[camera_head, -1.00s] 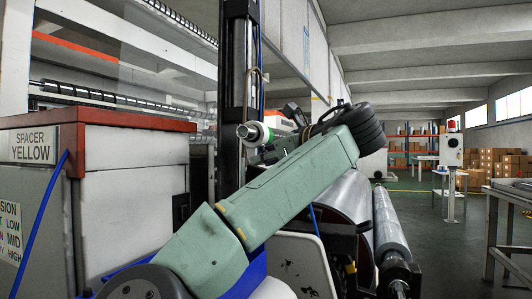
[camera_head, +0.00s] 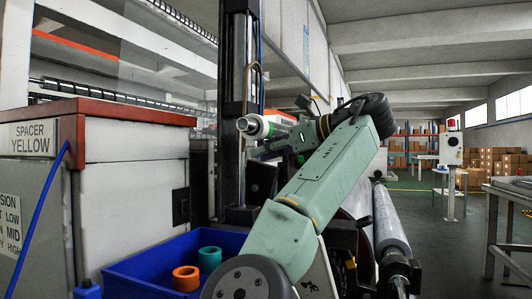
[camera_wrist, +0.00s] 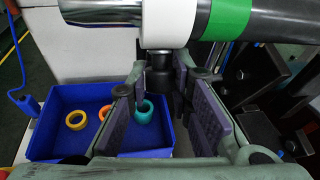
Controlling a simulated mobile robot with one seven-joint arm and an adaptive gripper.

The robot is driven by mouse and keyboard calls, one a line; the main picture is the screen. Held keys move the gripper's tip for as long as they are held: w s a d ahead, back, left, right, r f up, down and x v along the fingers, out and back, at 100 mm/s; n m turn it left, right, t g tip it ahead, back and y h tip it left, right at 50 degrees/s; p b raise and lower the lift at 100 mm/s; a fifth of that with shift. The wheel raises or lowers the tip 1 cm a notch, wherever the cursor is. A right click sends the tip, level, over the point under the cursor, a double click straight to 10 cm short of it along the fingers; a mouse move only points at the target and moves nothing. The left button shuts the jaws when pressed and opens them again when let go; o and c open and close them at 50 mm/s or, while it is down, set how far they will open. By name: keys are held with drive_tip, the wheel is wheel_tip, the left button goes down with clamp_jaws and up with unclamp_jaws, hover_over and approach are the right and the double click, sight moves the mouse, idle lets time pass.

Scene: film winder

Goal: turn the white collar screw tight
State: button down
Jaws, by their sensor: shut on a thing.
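The white collar (camera_wrist: 168,22) sits around a shaft, beside a green collar (camera_wrist: 229,18), at the top of the wrist view. The white collar also shows near the shaft's end in the head view (camera_head: 253,127). A black collar screw (camera_wrist: 158,76) hangs down from under the white collar. My gripper (camera_wrist: 161,74) is below the collar, with one finger on each side of the screw, shut on it. The fingers hide part of the screw. In the head view my arm reaches up to the shaft from below, and the fingertips are hard to make out.
A blue bin (camera_head: 122,277) stands below, left of my arm. It holds an orange ring (camera_head: 186,279), a teal ring (camera_head: 209,259) and a yellow ring (camera_wrist: 76,120). A grey cabinet (camera_head: 135,190) stands at left. A large roller (camera_head: 388,222) lies at right.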

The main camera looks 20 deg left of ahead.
drive_tip(key=c, duration=1.4)
unclamp_jaws()
drive_tip(key=shift+a+r+t+p, duration=0.1)
drive_tip(key=shift+r+t+p, duration=0.1)
drive_tip(key=shift+t+p, duration=0.35)
